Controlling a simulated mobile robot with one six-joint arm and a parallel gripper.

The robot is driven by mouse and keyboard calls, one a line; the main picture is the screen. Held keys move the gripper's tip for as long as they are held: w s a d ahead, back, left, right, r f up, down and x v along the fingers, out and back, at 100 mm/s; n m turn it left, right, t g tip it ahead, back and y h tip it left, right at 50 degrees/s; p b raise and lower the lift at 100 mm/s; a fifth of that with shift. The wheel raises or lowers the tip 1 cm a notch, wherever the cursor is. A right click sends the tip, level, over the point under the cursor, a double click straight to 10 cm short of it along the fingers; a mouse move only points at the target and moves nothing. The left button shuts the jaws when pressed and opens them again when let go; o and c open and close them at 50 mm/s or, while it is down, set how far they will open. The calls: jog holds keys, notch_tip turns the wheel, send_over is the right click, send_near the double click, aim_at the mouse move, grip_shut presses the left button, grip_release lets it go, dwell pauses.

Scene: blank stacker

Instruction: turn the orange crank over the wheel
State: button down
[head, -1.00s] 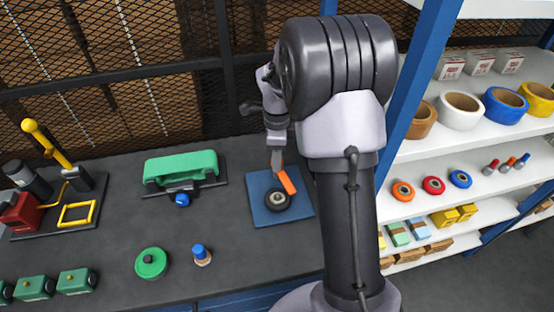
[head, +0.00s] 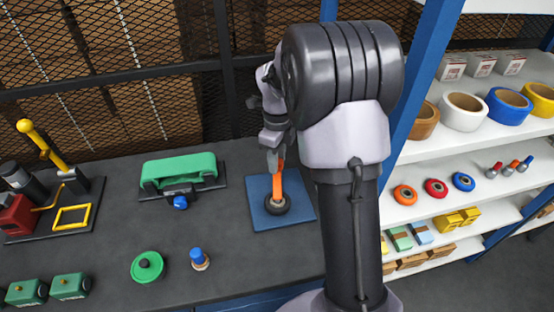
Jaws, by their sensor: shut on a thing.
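The orange crank (head: 278,180) stands out from the dark wheel (head: 277,206) on a blue square base (head: 298,211) on the bench. In the head view the crank points away from me, almost straight up the picture from the wheel's hub. My gripper (head: 275,160) is at the crank's far end and is shut on it. My wrist and forearm hide part of the gripper, so the fingertips show only in part.
A green-topped device (head: 180,170) with a blue knob stands left of the blue base. A green disc (head: 148,266) and a blue-topped peg (head: 199,257) lie nearer. A shelf (head: 470,150) with tape rolls is at the right. A mesh wall stands behind.

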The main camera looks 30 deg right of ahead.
jog(key=c, duration=1)
grip_release()
notch_tip(320, 180, up, 18)
jog(key=p, duration=0.6)
jog(key=shift+f+p, duration=0.25)
jog(key=shift+p, duration=0.05)
